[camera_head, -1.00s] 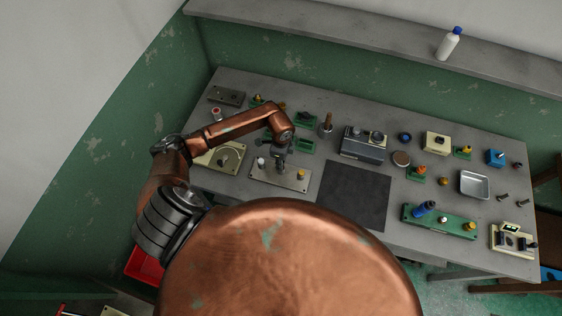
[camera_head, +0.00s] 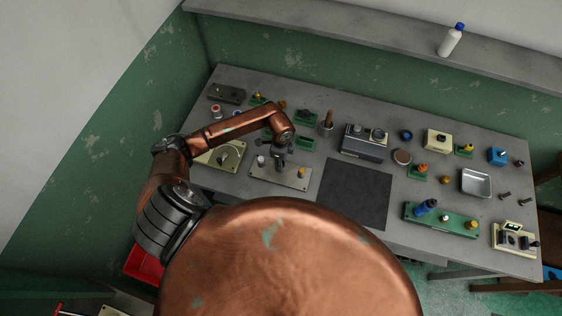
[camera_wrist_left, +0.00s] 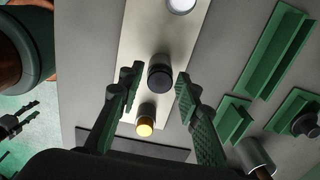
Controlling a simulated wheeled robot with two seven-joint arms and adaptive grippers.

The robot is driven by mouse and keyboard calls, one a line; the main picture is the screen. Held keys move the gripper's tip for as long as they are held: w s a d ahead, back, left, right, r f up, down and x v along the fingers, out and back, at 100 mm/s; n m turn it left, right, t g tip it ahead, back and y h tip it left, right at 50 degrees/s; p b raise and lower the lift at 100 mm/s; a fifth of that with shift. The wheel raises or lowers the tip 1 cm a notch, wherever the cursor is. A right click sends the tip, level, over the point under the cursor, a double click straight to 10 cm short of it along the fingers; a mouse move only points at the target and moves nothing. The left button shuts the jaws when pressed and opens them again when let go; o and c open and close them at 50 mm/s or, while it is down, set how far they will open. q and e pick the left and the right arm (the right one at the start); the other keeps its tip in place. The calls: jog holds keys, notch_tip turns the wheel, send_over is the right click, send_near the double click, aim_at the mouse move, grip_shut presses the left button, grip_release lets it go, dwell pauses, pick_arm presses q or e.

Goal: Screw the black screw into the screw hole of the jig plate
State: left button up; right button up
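The jig plate (camera_head: 276,183) is a pale flat plate at the left front of the table; it runs up the middle of the left wrist view (camera_wrist_left: 140,30). A dark, black-ended cylinder (camera_wrist_left: 160,76), apparently the black screw, stands at the plate's middle. My left gripper (camera_head: 281,166) is above the plate, pointing down. In the left wrist view its fingers (camera_wrist_left: 158,84) are apart on either side of the dark cylinder, with gaps showing. The screw hole is not visible. My right gripper (camera_wrist_left: 32,118) shows small at the lower left of the wrist view, fingers apart and empty.
The dark mat (camera_head: 354,194) to the right is clear.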

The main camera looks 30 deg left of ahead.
pick_arm(q)
jog(key=shift+o, duration=0.8)
jog(key=shift+r, duration=0.15)
notch_tip(320, 180, up, 12)
